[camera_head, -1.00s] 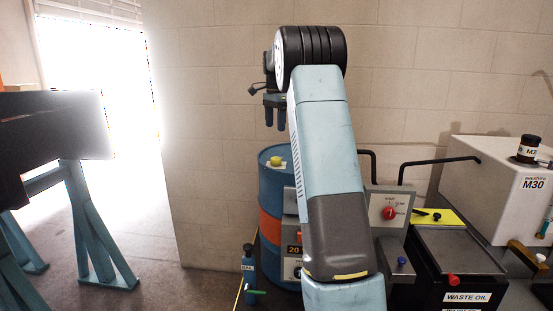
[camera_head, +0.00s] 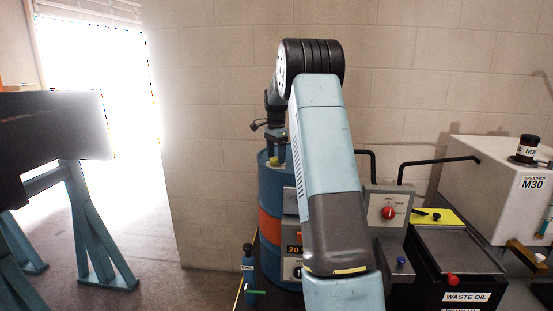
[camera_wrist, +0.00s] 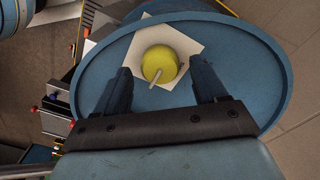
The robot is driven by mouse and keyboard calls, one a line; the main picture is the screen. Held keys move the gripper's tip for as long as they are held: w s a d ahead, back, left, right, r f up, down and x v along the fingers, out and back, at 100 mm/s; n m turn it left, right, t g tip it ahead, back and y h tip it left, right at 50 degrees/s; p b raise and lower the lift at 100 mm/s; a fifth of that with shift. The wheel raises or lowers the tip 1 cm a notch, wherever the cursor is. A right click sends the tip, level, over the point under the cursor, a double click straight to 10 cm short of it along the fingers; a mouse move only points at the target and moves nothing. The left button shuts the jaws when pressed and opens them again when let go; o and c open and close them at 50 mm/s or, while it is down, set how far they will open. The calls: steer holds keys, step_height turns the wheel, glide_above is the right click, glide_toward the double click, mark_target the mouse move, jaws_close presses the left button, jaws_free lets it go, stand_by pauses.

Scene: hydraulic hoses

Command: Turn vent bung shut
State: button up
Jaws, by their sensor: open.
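The vent bung is a yellow round cap (camera_wrist: 159,64) with a pale bar across its edge. It sits on a white patch (camera_wrist: 185,43) on top of the blue drum (camera_head: 268,205). In the wrist view my gripper (camera_wrist: 163,78) is open, with one dark finger on each side of the bung and visible gaps between. In the head view my gripper (camera_head: 272,158) points down at the drum top, and the bung is mostly hidden behind the fingers. I cannot tell how far the fingertips are above the lid.
A panel with a red knob (camera_head: 389,213) and black pipes stands right of the drum. A waste oil tank (camera_head: 458,253) and a white M30 box (camera_head: 500,185) are further right. A blue bottle (camera_head: 248,264) stands on the floor by the drum.

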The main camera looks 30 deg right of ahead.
steer(key=shift+f, duration=0.8)
steer(key=c, duration=1)
steer(key=shift+d, duration=0.1)
steer(key=shift+c, duration=0.3)
